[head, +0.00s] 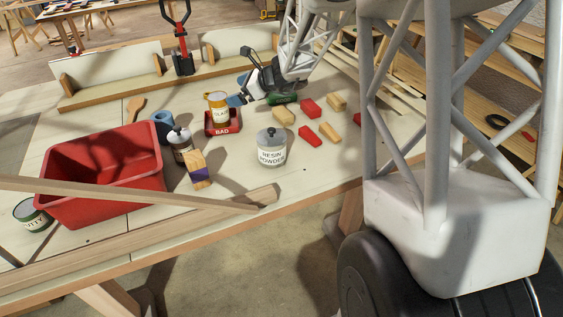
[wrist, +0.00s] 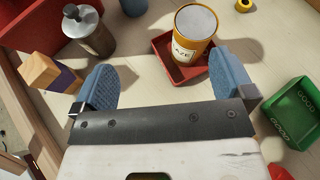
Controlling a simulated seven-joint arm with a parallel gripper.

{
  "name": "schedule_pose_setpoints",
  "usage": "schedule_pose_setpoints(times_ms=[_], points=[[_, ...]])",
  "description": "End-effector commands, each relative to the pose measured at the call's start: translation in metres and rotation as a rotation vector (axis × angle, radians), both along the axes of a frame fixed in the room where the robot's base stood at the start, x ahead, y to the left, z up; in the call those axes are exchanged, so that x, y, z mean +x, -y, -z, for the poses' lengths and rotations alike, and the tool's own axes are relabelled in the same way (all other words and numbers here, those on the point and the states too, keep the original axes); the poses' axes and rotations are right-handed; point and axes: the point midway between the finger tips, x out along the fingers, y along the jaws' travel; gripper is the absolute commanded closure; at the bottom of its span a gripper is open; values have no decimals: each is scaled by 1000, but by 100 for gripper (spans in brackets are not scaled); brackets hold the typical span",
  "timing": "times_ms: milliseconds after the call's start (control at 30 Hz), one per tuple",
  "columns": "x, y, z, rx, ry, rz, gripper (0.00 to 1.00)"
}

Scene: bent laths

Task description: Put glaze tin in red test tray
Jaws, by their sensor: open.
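The glaze tin (head: 217,105) is yellow with a white label and a grey lid. It stands upright, by its look inside the small red test tray (head: 235,126) marked BAD. The wrist view also shows the tin (wrist: 184,50) and the red tray (wrist: 162,44) just beyond my fingers. My gripper (head: 238,90) is open and empty, with its two blue finger pads (wrist: 163,62) spread wide and apart from the tin. The tin hides part of the tray floor.
A green tray (wrist: 289,112) marked GOOD lies right of my gripper. Red and wooden blocks (head: 329,132) lie to the right. A wooden lath (head: 130,194) crosses the front.

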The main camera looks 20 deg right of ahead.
Motion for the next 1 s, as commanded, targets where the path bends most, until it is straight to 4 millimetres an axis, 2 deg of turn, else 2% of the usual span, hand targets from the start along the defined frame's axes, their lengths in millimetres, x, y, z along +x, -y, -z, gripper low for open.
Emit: schedule_pose_setpoints(times_ms=[33,200,500,733,1000], points=[[-12,-9,-9,-40,18,-42,0],[-61,-37,-29,-202,83,-213,0],[-155,-72,-54,-494,206,-535,0],[-226,-86,-66,-714,304,-786,0],[-307,-88,-71,-963,411,-1082,0]])
